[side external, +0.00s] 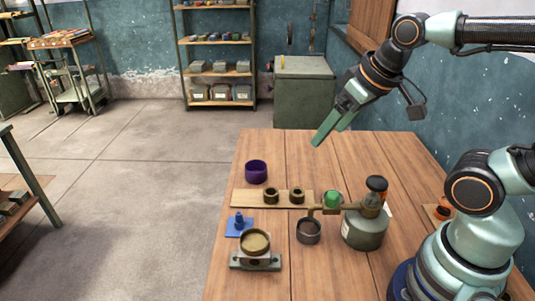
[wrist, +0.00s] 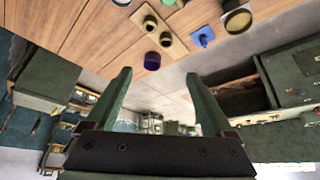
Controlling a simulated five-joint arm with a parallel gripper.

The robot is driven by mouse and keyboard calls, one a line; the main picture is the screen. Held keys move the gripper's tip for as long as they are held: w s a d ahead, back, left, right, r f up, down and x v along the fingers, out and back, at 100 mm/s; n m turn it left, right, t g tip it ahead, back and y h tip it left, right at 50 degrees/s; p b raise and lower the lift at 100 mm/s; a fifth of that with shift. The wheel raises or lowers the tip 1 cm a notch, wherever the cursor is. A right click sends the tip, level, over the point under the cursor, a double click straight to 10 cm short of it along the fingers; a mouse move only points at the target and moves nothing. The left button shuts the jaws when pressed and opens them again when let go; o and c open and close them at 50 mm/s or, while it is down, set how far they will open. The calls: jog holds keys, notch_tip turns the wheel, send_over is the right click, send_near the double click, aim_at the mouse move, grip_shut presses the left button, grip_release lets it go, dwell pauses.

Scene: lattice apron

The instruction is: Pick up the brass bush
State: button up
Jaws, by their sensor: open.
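Two short, dark brass-coloured ring-shaped pieces, a left one (side external: 270,196) and a right one (side external: 297,196), stand upright side by side on a pale wooden strip (side external: 242,198). They look alike, and I cannot tell which is the brass bush. In the wrist view they show near the top, one higher (wrist: 150,23) and one lower (wrist: 166,39). My gripper (side external: 321,139) is raised well above the table, beyond the strip and to its right. Its two green fingers are apart and empty in the wrist view (wrist: 157,74).
A green piece (side external: 333,199) sits at the strip's right end. A purple cup (side external: 256,171) stands behind the strip. A blue piece (side external: 239,223) and a round brass-topped fixture (side external: 256,243) are in front. A grey canister (side external: 364,229) and dark cup (side external: 308,231) stand right. The back table is clear.

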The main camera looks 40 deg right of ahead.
jog(key=shift+n, duration=0.5)
jog(key=n+g, duration=0.6)
jog(key=n, duration=1.2)
send_over(271, 190)
jog(key=a, duration=0.1)
notch_tip(271, 190, down, 12)
jog(key=f, duration=0.8)
jog(key=s+f, duration=0.1)
jog(key=f, duration=0.3)
grip_shut()
